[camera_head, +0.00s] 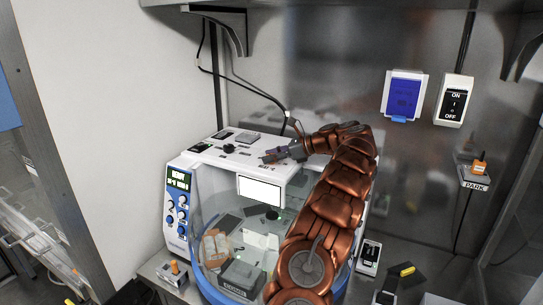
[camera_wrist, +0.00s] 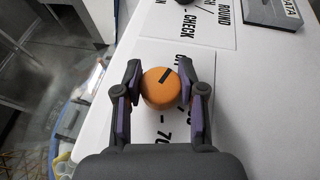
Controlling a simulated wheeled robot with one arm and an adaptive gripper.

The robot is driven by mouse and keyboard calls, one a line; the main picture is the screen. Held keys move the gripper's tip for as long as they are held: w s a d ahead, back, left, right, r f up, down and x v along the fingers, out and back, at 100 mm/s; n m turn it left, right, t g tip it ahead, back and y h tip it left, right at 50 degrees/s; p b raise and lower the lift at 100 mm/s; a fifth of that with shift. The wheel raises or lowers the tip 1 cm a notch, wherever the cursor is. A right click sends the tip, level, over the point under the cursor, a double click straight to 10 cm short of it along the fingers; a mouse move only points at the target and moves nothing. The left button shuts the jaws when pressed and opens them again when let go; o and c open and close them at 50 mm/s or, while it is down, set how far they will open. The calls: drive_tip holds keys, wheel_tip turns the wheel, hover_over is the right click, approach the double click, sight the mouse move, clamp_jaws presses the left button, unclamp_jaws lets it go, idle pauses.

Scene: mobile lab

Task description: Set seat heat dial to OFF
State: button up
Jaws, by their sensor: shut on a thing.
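An orange round dial (camera_wrist: 161,87) with a black pointer line sits on a white labelled panel (camera_wrist: 210,67) in the wrist view. Its line slants from upper right to lower left. My gripper (camera_wrist: 161,88) is shut on the dial, one purple-padded finger at each side. Printing beside the dial is partly covered; "70" shows below it and a word above right is cut off by a finger. In the head view my gripper (camera_head: 277,154) is over the top of the white machine (camera_head: 222,163), and the dial cannot be made out there.
A display with blue knobs (camera_head: 178,200) is on the machine's front. An ON/OFF switch (camera_head: 454,100), a blue panel (camera_head: 404,94) and a PARK holder (camera_head: 474,178) are on the right wall.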

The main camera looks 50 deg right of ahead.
drive_tip(key=shift+n+g+y, duration=0.3)
drive_tip(key=shift+n+y, duration=0.3)
drive_tip(key=shift+y, duration=0.1)
idle(0.3)
drive_tip(key=o, duration=1.2)
drive_tip(key=shift+c, duration=0.2)
drive_tip(key=shift+r+m+t+h, duration=0.15)
drive_tip(key=shift+m+t+h, duration=0.25)
drive_tip(key=shift+m+h, duration=0.2)
drive_tip(key=shift+a, duration=0.1)
drive_tip(key=shift+m+t+h, duration=0.3)
drive_tip(key=shift+m+h, duration=0.3)
drive_tip(key=shift+m+t+h+b, duration=0.3)
drive_tip(key=shift+m+h+b, duration=0.3)
drive_tip(key=shift+h, duration=0.1)
drive_tip(key=shift+f+m+h+b, duration=0.2)
drive_tip(key=shift+m+h+b, duration=0.6)
drive_tip(key=shift+h+b, duration=0.1)
